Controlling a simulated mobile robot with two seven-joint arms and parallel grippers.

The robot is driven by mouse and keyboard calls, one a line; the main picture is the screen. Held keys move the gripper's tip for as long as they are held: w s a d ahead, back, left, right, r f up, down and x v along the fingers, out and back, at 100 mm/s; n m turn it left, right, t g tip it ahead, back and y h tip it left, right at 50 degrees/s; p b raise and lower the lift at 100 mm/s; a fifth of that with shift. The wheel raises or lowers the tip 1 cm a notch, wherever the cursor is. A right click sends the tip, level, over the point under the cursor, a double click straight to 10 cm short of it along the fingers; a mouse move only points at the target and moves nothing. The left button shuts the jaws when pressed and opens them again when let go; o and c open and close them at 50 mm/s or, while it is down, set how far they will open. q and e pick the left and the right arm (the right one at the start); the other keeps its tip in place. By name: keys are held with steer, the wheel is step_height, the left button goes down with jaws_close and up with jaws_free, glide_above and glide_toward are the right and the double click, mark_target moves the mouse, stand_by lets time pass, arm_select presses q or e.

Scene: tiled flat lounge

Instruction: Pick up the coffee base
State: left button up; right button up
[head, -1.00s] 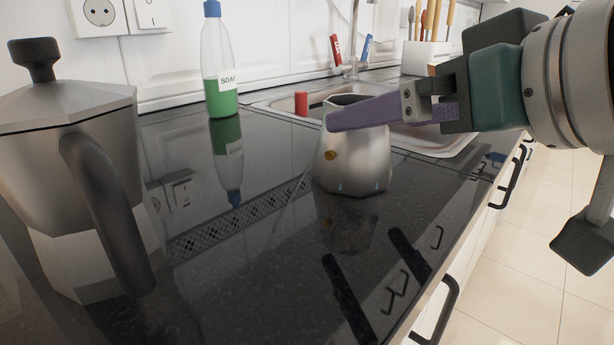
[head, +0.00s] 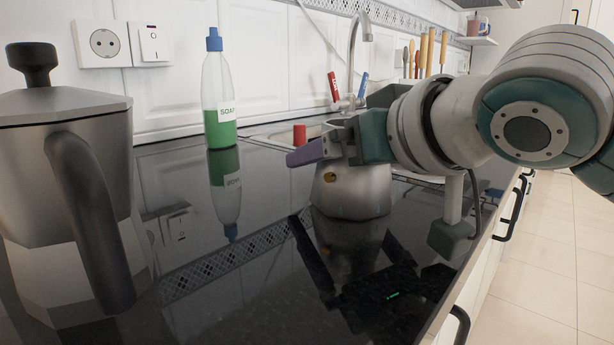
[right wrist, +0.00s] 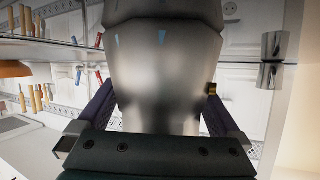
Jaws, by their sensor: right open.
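The coffee base (head: 350,190) is a silvery faceted metal pot bottom with a small brass valve. It stands upright on the dark glossy counter, in front of the sink. My right gripper (head: 318,150) reaches in from the right at the height of its upper part. One purple finger shows at its near left side; the other finger is hidden in the head view. In the right wrist view the base (right wrist: 165,75) fills the space between the two purple fingers (right wrist: 160,112), which are spread around it. My left gripper is in neither view.
A moka pot (head: 60,190) with a dark handle stands close at the left. A soap bottle (head: 219,100) with green liquid stands near the wall. The sink (head: 268,137) and tap (head: 355,60) are behind. The counter (head: 250,290) in front is clear.

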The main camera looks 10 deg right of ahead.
steer(key=c, duration=1.2)
steer(key=shift+c, duration=0.4)
steer(key=shift+r, duration=0.15)
